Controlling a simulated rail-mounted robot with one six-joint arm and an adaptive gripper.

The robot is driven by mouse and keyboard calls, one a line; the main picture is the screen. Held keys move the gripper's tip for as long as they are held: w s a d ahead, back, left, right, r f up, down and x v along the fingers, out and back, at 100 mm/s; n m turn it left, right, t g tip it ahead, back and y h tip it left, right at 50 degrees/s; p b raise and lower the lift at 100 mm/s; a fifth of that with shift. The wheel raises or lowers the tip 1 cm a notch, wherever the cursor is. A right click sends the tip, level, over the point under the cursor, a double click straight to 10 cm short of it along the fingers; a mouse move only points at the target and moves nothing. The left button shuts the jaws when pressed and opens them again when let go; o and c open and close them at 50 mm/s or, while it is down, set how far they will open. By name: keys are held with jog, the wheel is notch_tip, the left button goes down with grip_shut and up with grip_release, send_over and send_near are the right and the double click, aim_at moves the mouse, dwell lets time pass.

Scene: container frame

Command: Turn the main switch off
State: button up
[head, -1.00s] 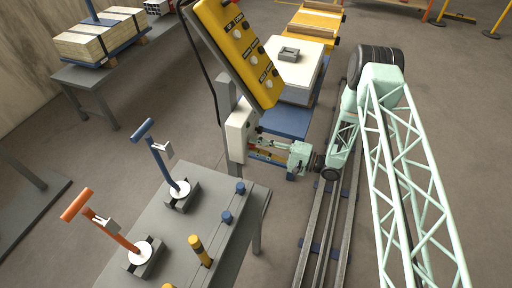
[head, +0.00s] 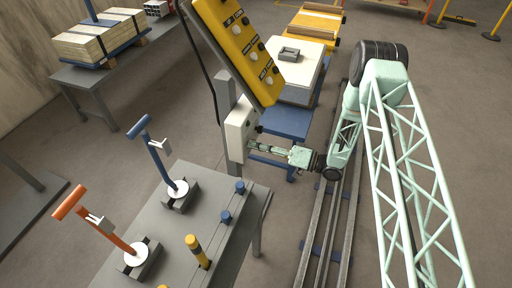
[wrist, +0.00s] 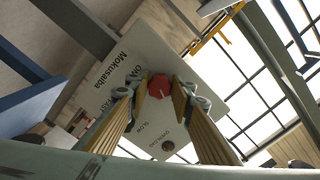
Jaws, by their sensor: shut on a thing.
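The main switch is a red knob (wrist: 160,88) on a pale panel (wrist: 125,75) in the wrist view. My gripper (wrist: 158,92) is shut on the red knob, one finger on each side. Which mark the knob points to is too small to tell. In the head view my gripper (head: 251,147) reaches the side of the light grey switch box (head: 236,130) on a post. The knob is hidden there.
A yellow button panel (head: 236,45) tilts above the switch box on the same post. A grey table (head: 215,215) with a blue lever (head: 158,160) and an orange lever (head: 105,228) stands in front. A blue table (head: 287,122) stands behind my gripper.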

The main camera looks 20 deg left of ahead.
jog(key=shift+n+b, duration=0.55)
jog(key=shift+n, duration=1.55)
jog(key=o, duration=0.9)
jog(key=shift+c, duration=0.2)
jog(key=shift+d, duration=0.15)
jog(key=d, duration=1.1)
jog(key=shift+s+d, duration=0.3)
jog(key=shift+d, duration=0.05)
